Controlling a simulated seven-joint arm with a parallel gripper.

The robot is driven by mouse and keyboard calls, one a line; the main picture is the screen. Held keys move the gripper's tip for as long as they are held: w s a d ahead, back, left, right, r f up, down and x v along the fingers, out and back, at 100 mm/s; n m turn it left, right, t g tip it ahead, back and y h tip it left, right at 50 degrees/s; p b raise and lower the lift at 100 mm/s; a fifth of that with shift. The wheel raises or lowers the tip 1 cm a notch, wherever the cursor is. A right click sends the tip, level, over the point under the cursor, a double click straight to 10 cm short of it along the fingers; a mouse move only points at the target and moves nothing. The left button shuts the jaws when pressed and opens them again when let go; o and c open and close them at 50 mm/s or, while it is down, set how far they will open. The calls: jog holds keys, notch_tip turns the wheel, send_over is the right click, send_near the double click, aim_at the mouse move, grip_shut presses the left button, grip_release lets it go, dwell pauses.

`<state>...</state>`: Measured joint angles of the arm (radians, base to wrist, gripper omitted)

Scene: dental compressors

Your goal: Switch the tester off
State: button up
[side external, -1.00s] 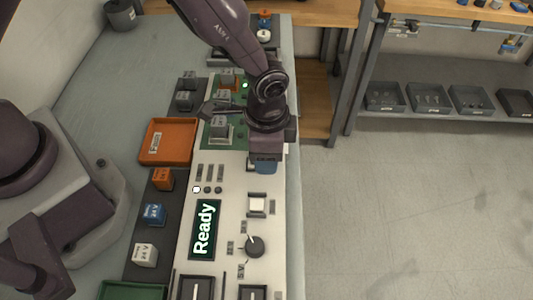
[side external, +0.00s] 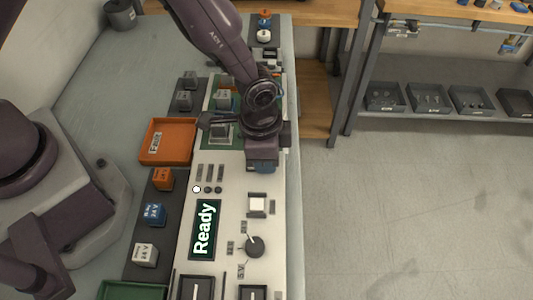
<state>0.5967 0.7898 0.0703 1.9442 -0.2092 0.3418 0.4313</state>
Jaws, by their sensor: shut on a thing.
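The tester is a long white panel (side external: 225,180) on the bench. Its display (side external: 205,229) reads "Ready". A lamp (side external: 196,189) at the left of a short row is lit white. A white square button (side external: 257,204) and a dark round knob (side external: 254,246) sit on the panel's right side. My gripper (side external: 262,166) is low over the panel's right edge, above the white button in the picture. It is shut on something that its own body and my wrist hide. A bluish part shows at its lower end; I cannot tell what it is.
An orange tray (side external: 166,141) stands left of the panel. Below it, orange (side external: 163,179), blue (side external: 154,214) and white (side external: 144,255) cubes stand on a dark strip. Grey blocks sit on a green board (side external: 210,144) beside my wrist. Open floor lies to the right.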

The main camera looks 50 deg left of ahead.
jog(key=shift+s+a+r+t+h, duration=0.1)
jog(key=shift+s+a+t+h, duration=0.05)
jog(key=shift+t+h, duration=0.65)
jog(key=o, duration=0.9)
jog(key=shift+r, duration=0.15)
jog(key=v, duration=1.2)
jog(key=shift+r, duration=0.35)
